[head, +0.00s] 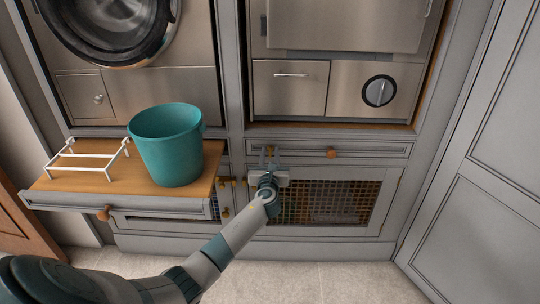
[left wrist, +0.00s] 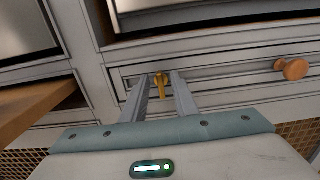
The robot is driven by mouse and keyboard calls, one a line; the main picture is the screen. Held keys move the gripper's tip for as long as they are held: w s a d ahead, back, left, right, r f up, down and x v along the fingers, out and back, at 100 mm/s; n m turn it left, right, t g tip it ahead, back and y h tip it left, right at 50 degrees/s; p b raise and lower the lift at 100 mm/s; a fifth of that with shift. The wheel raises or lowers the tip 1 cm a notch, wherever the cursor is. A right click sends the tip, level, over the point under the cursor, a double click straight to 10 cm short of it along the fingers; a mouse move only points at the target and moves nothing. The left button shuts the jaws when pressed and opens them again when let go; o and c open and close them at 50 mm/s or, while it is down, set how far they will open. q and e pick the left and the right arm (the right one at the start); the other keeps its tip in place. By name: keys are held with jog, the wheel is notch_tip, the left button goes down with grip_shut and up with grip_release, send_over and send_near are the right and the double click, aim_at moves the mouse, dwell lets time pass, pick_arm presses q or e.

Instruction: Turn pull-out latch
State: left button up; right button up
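The pull-out latch is a small brass turn piece (left wrist: 161,86) on the front of a shallow grey pull-out, with its handle hanging about upright in the left wrist view. My left gripper (left wrist: 161,78) is open, with one finger on each side of the latch and a visible gap on both sides. In the head view my left gripper (head: 269,154) is at the left end of the shut pull-out front (head: 355,149) and mostly covers the latch. My right gripper is in neither view.
A round wooden knob (head: 331,152) sits right of the latch. To the left, an extended wooden shelf (head: 85,186) bears a teal bucket (head: 166,145) and a white rack (head: 88,157). A mesh-front cabinet door (head: 340,200) is below. The floor at lower right is clear.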

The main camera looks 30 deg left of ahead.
pick_arm(q)
grip_shut()
